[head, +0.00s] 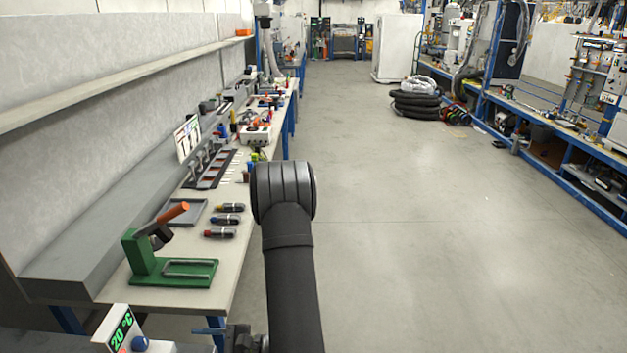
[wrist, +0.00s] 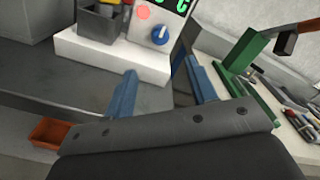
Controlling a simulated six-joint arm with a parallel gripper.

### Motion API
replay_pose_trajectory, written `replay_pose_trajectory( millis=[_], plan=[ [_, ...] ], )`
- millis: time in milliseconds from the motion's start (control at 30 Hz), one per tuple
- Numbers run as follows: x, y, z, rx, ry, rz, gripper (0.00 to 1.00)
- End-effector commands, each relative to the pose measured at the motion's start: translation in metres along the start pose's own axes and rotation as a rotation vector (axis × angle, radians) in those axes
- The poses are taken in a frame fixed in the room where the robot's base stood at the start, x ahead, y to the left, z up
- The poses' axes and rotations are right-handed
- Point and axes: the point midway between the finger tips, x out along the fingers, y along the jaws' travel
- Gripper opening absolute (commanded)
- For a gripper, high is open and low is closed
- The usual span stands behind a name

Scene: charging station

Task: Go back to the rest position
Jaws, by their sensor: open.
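My gripper (wrist: 160,70) shows in the wrist view with its two blue fingers apart and nothing between them. The fingers are over a grey surface, in front of a white device (wrist: 95,52) with a blue knob, a red button and a green display. In the head view, this device (head: 119,328) stands at the bottom left, its display reading 20 °C. My gripper (head: 215,332) is just right of it at the bottom edge, partly cut off. My dark arm rises in the middle of the head view and hides part of the floor.
A green stand (head: 143,255) with an orange handle is on the bench (head: 185,298). Several dark cylinders (head: 228,220) and a grey tray (head: 186,212) lie beyond it. An orange-red bin (wrist: 52,132) is at lower left in the wrist view.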

Motion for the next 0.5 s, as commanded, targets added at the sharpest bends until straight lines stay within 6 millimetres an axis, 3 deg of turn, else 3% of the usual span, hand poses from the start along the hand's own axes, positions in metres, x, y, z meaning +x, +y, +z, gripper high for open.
replay_pose_trajectory(
  millis=[500],
  plan=[
    [0.072,0.001,0.001,-0.002,-0.004,0.003,0.52]
  ],
)
